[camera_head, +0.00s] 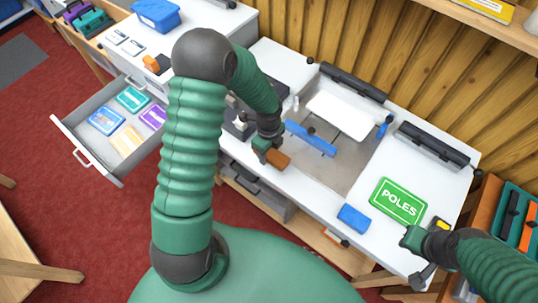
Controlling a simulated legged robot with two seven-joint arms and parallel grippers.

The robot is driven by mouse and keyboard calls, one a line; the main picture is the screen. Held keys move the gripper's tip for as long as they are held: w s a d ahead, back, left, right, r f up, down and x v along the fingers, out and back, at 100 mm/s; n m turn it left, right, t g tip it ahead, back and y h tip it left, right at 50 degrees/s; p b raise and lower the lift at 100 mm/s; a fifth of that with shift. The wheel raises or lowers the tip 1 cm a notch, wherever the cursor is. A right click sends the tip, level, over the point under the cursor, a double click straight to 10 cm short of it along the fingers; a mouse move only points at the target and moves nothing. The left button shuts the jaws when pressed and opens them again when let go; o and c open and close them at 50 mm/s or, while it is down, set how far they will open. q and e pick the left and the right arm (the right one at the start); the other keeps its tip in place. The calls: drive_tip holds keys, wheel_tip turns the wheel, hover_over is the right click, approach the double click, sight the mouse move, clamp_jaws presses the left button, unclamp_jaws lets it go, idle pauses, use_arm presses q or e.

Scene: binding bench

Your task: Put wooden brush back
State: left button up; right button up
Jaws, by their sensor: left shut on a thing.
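The wooden brush (278,160), a small orange-brown block, is in the camera_head view near the front left edge of the white bench (325,203). My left gripper (266,150) is shut on it. The arm hides some of the bench behind it, and whether the brush touches the surface is unclear. My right gripper (408,240) is over the bench's right front, just below the green POLES sign (398,201). I cannot tell whether its fingers are apart.
A blue ruler-like bar (311,138) and a white sheet (341,115) lie on the grey mat (350,178). A blue block (354,218) sits near the front edge. An open drawer (76,146) holds several coloured packets. A tool tray (514,222) is at far right.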

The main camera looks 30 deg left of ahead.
sight(268, 157)
use_arm(q)
drive_tip(key=f, duration=0.1)
drive_tip(key=f+p, duration=0.1)
drive_tip(key=f, duration=0.1)
drive_tip(key=shift+a+f, duration=0.1)
drive_tip(key=shift+a, duration=0.25)
drive_tip(key=shift+a+f, duration=0.1)
drive_tip(key=shift+a, duration=0.1)
drive_tip(key=shift+d+f+b, duration=0.3)
drive_tip(key=o, duration=1.1)
drive_tip(key=shift+d, duration=0.1)
drive_tip(key=shift+o, duration=1.1)
drive_tip(key=shift+a, duration=0.25)
